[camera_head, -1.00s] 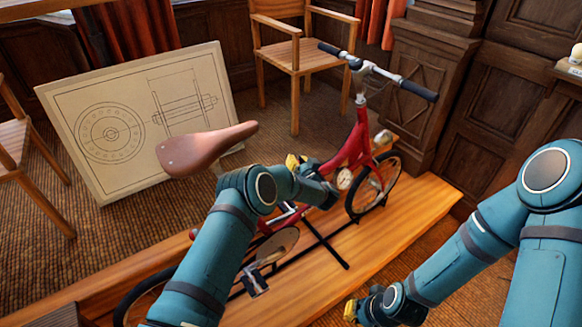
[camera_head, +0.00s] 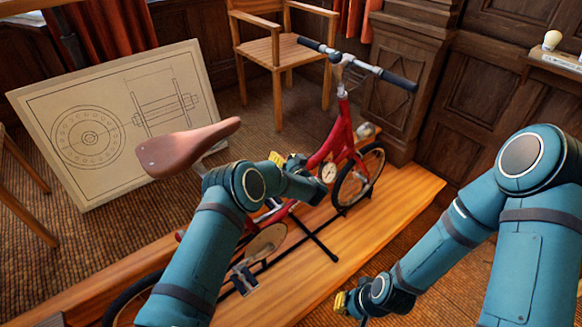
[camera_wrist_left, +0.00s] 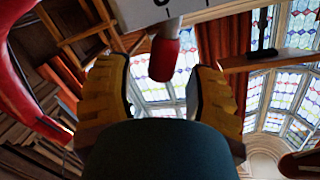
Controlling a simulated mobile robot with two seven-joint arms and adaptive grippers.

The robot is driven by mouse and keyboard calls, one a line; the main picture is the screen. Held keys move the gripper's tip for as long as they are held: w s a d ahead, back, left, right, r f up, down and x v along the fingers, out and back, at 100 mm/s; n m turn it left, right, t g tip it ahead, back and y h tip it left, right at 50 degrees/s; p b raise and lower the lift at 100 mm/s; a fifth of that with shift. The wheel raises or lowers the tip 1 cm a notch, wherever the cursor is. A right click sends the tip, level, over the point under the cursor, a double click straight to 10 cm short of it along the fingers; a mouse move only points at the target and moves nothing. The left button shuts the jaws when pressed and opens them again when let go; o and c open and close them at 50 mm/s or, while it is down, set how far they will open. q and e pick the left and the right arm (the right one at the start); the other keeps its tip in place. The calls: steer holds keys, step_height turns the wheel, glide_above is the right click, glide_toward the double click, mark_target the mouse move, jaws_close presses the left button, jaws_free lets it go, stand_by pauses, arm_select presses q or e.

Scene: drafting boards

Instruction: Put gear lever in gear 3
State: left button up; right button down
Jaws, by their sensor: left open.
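A red bicycle (camera_head: 335,140) stands on a wooden platform. In the left wrist view a lever with a red knob (camera_wrist_left: 163,62) hangs below a pale plate with dark markings (camera_wrist_left: 185,10), whose figures are cut off. My left gripper (camera_head: 283,160) is beside the bicycle's frame, below and right of the saddle. In the left wrist view its yellow fingers (camera_wrist_left: 165,95) are apart, with the red knob showing between their tips; contact cannot be seen. In the head view the lever is hidden by my arm. My right gripper (camera_head: 343,303) is low at the platform's front edge; its fingers are unclear.
The brown saddle (camera_head: 188,147) is just above my left arm. The handlebar (camera_head: 358,65) is higher up. A drawing board (camera_head: 60,175) leans behind, and a wooden chair (camera_head: 280,50) stands at the back.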

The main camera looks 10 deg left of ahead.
arm_select(q)
steer(key=v, duration=1.1)
steer(key=s+a+f+m+g+h, duration=0.1)
steer(key=s+a+f+g+h, duration=0.2)
steer(key=s+f+h, duration=0.55)
steer(key=s+a+f+n+g+h, duration=0.1)
steer(key=s+g+h, duration=0.4)
steer(key=s, duration=2.1)
steer(key=g, duration=0.4)
steer(key=shift+s+a+f, duration=0.2)
steer(key=shift+a+f, duration=0.1)
steer(key=shift+a, duration=0.1)
